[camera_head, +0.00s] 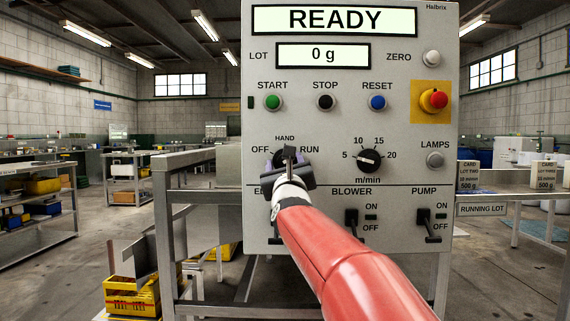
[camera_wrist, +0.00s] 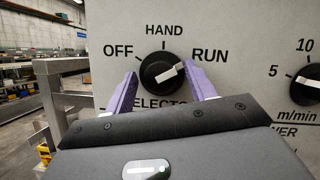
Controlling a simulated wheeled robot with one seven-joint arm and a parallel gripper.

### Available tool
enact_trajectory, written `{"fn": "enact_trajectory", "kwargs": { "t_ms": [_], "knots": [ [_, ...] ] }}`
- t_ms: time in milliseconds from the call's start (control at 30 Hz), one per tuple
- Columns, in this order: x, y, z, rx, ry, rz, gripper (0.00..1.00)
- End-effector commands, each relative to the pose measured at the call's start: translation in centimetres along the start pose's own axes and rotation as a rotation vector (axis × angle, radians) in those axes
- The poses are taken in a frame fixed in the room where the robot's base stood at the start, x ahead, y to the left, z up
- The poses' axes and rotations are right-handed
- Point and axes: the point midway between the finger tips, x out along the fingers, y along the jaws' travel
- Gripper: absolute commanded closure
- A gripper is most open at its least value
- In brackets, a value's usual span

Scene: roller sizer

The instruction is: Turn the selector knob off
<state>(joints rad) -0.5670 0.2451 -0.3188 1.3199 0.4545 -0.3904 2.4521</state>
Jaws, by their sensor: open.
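The selector knob (camera_wrist: 160,72) is round and black with a white pointer bar, on the grey panel below the labels OFF, HAND and RUN. In the wrist view its bar slants up to the right, toward RUN. My gripper (camera_wrist: 161,76) is open, with one purple finger on each side of the knob. I cannot tell whether either finger touches it. In the head view my gripper (camera_head: 288,170) is in front of the selector and hides most of the knob.
A speed dial (camera_head: 368,161) is just right of the selector. Start (camera_head: 273,102), stop (camera_head: 325,102) and reset (camera_head: 377,102) buttons are above, with a red emergency button (camera_head: 434,100) at right. Blower (camera_head: 352,222) and pump (camera_head: 430,226) switches are below. The display (camera_head: 333,20) reads READY.

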Motion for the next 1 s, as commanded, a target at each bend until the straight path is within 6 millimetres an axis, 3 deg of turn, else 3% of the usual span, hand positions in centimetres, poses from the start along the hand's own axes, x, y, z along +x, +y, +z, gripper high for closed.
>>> {"fn": "enact_trajectory", "kwargs": {
  "t_ms": [67,433,767,1000],
  "knots": [
    [-0.02,-0.01,-0.01,0.000,0.000,0.000,0.45],
    [-0.05,-0.01,0.00,-0.001,0.000,0.000,0.90],
    [-0.16,-0.11,-0.26,-0.051,-0.001,0.019,0.89],
    [-0.26,-0.26,-0.55,-0.194,-0.001,0.076,0.90]
  ]
}}
